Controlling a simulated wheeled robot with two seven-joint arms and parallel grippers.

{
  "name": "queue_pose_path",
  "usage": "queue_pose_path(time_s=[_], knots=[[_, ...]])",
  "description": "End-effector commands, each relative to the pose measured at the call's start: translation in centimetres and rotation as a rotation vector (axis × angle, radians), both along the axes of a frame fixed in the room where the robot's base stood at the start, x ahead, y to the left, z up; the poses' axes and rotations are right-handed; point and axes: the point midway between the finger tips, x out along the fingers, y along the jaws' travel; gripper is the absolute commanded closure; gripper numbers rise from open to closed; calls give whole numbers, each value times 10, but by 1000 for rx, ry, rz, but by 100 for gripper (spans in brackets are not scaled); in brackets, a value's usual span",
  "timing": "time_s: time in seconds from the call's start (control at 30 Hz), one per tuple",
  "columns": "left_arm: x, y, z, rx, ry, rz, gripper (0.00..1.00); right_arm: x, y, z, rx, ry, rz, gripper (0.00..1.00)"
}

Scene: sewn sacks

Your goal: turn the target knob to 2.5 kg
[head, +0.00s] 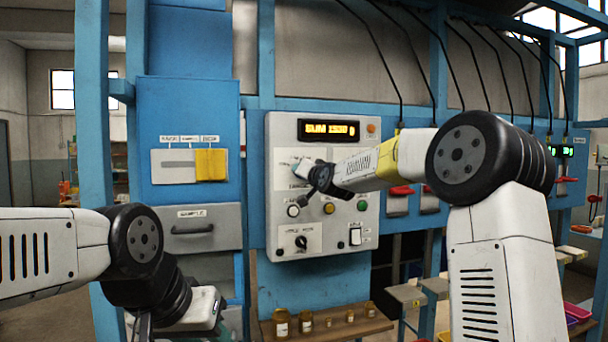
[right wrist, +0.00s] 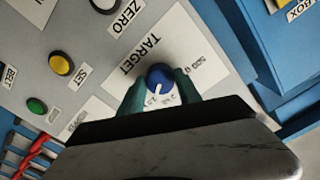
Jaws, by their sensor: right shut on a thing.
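The blue target knob (right wrist: 160,77) sits on a white plate marked TARGET (right wrist: 130,60) in the right wrist view. Its white pointer line faces the lower side of that picture, toward small scale marks that I cannot read surely. My right gripper (right wrist: 157,90) is shut on the knob, with one green fingertip on each side. In the head view my right gripper (head: 308,172) is at the grey control panel (head: 340,238) and hides the knob. My left gripper (head: 145,325) is low at the left, away from the panel; its fingers are mostly hidden or cut off.
The panel has an amber display (head: 328,130), white, yellow and green buttons, and a black knob (head: 301,242) low down. A blue cabinet with a SAMPLE drawer (head: 202,228) stands to the left. Small jars (head: 281,322) stand on a wooden shelf below.

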Motion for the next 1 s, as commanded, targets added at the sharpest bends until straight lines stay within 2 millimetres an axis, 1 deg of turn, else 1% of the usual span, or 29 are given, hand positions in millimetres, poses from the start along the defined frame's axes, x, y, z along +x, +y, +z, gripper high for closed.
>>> queue_pose_path(time_s=[0.03,0.37,0.4,0.5,0.83,0.93,1.0], knots=[[0,0,0,0,0,0,64,0,0,-3,4,7,0,100],[0,0,0,0,0,0,64,0,0,-3,6,8,0,100],[0,0,0,0,0,0,64,0,0,-3,6,8,0,56],[0,0,0,0,0,0,64,0,0,-2,5,6,0,38],[0,0,0,0,0,0,64,-2,-1,-1,5,3,0,38],[0,0,0,0,0,0,64,-12,-5,0,5,3,-2,38],[0,0,0,0,0,0,64,-22,-9,0,3,2,-2,38]])
